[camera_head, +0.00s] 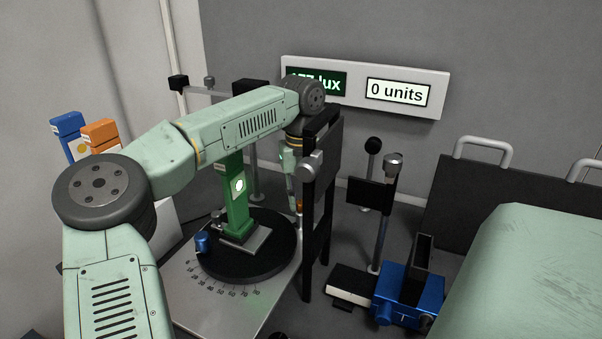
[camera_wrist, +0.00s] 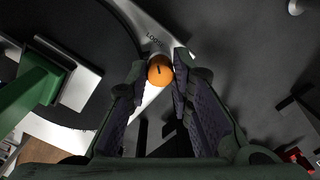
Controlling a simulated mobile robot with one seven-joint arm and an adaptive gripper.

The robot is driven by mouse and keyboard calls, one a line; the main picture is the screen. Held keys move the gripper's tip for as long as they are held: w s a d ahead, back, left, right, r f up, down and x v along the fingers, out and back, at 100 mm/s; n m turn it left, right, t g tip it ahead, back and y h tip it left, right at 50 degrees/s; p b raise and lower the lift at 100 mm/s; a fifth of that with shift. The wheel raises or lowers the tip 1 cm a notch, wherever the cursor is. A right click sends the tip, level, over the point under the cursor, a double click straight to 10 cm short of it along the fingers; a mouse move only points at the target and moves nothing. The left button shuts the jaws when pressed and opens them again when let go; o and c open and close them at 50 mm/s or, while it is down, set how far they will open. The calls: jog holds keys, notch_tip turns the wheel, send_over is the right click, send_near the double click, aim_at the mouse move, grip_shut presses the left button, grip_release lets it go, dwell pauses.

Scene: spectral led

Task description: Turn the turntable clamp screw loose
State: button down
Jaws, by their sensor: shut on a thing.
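The turntable (camera_head: 232,271) is a black disc on a light plate with a degree scale. The clamp screw, an orange knob with a dark mark on top, sits between my fingertips in the wrist view (camera_wrist: 159,70). It shows as a small orange bit (camera_head: 299,206) at the disc's right edge in the head view. My gripper (camera_wrist: 157,75) points down and is shut on the knob, with a finger on each side. A light metal arm (camera_wrist: 150,35) by the knob carries lettering that seems to read "LOOSE". The knob's underside is hidden.
A green post (camera_head: 236,195) with a lit spot stands on the turntable, near a blue knob (camera_head: 202,242). A tall black frame (camera_head: 318,220) stands close right of my gripper. A blue device (camera_head: 408,292) is further right. The wall display (camera_head: 398,92) reads "0 units".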

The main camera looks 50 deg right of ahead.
dwell(0.4)
jog(key=c, duration=1.4)
grip_release()
notch_tip(320, 180, up, 12)
